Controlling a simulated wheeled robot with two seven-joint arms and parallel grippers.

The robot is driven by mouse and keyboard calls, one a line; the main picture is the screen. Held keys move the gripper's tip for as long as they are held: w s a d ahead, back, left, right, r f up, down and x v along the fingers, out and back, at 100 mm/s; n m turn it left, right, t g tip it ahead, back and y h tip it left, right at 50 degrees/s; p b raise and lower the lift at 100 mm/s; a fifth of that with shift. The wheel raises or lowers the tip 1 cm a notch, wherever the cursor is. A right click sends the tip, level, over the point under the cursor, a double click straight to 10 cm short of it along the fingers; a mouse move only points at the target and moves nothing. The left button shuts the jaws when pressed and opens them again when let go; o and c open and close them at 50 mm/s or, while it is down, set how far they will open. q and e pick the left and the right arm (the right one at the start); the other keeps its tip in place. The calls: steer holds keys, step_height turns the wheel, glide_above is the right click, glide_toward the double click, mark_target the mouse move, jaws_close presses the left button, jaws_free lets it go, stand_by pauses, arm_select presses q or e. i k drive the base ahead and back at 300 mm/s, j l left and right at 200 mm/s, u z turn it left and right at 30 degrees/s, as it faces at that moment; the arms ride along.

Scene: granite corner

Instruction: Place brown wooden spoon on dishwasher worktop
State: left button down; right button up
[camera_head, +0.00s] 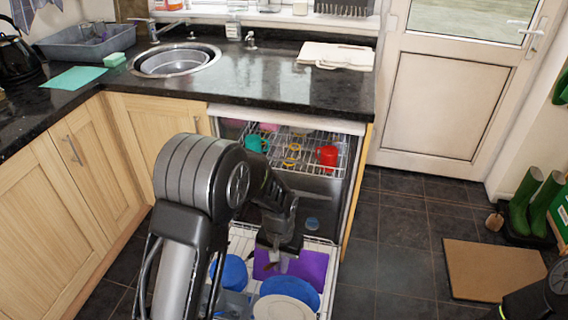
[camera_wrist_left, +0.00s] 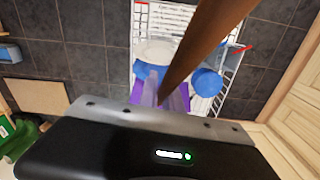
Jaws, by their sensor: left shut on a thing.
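The brown wooden spoon (camera_wrist_left: 205,45) crosses the left wrist view as a long brown shaft close to the camera, running from the upper edge down to the middle. My left gripper (camera_head: 282,262) is shut on it, over the pulled-out lower dishwasher rack. In the head view the spoon is hardly discernible at the gripper. The dishwasher worktop (camera_head: 290,88) is the dark granite surface above the open dishwasher, behind and above my gripper. My right gripper is out of view; only a dark part of that arm shows at the lower right.
A light chopping board (camera_head: 335,56) lies on the worktop, right of the sink (camera_head: 176,62); bare granite lies in front of it. The upper rack (camera_head: 290,150) holds cups. The lower rack holds a purple item (camera_head: 312,266) and blue dishes (camera_head: 290,289).

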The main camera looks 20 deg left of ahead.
mark_target(361, 91)
steer(key=l+u, duration=0.1)
steer(key=l, duration=1.35)
steer(key=i+l+u, duration=0.25)
steer(key=i+l, duration=1.15)
steer(key=i, duration=0.2)
steer(key=i+l, duration=0.1)
steer(key=i, duration=0.25)
